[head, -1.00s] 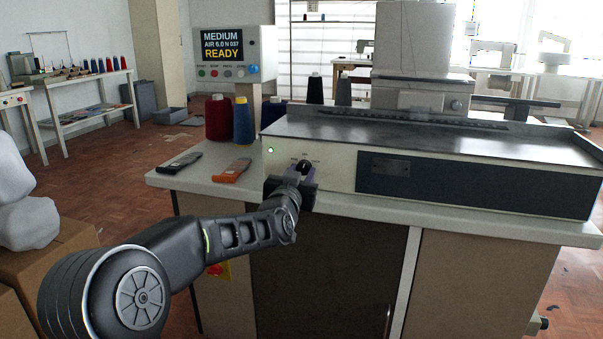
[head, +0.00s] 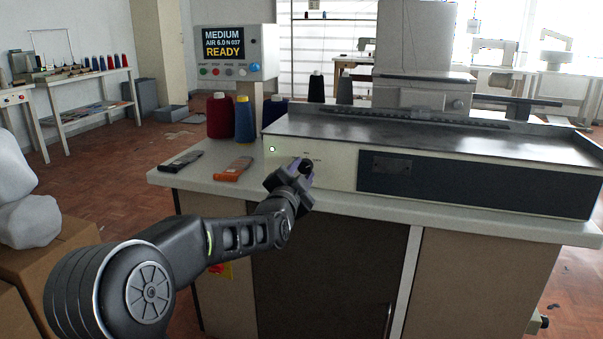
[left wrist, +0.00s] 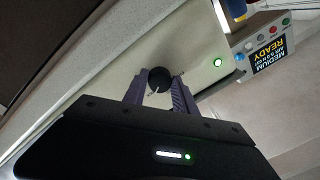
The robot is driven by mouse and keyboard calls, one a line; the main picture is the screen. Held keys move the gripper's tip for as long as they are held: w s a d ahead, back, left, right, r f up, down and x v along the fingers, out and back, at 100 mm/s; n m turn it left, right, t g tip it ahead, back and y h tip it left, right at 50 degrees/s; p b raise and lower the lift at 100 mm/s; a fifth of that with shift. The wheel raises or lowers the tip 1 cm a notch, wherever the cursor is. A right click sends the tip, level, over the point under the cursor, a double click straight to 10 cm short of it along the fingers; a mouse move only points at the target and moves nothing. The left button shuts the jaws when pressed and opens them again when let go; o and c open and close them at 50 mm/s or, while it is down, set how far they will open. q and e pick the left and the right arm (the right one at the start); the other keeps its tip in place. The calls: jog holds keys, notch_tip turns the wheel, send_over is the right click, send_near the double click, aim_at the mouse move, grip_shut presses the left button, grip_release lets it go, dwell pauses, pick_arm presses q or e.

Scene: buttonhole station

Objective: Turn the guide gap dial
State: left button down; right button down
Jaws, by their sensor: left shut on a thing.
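The guide gap dial is a small black knob (head: 306,166) on the pale front panel of the machine (head: 338,168). In the left wrist view the knob (left wrist: 159,79) sits between the two purple fingers, with a white mark on its face and small marks around it on the panel. My left gripper (head: 302,172) is shut on the knob, and its body hides part of it in the head view. The left gripper's fingertips also show in the left wrist view (left wrist: 160,83). My right gripper is in neither view.
A screen (head: 222,44) reads MEDIUM, AIR 6.0 N 037, READY, above several coloured buttons. A green lamp (head: 272,149) glows on the panel near the dial. An orange-handled tool (head: 233,169), a dark tool (head: 181,161) and thread cones (head: 220,115) stand or lie on the table's left part.

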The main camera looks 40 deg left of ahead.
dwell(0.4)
pick_arm(q)
jog(key=c, duration=1)
grip_release()
jog(key=p+v, duration=0.1)
jog(key=v, duration=0.6)
jog(key=shift+s+d, duration=0.2)
jog(key=shift+s, duration=0.15)
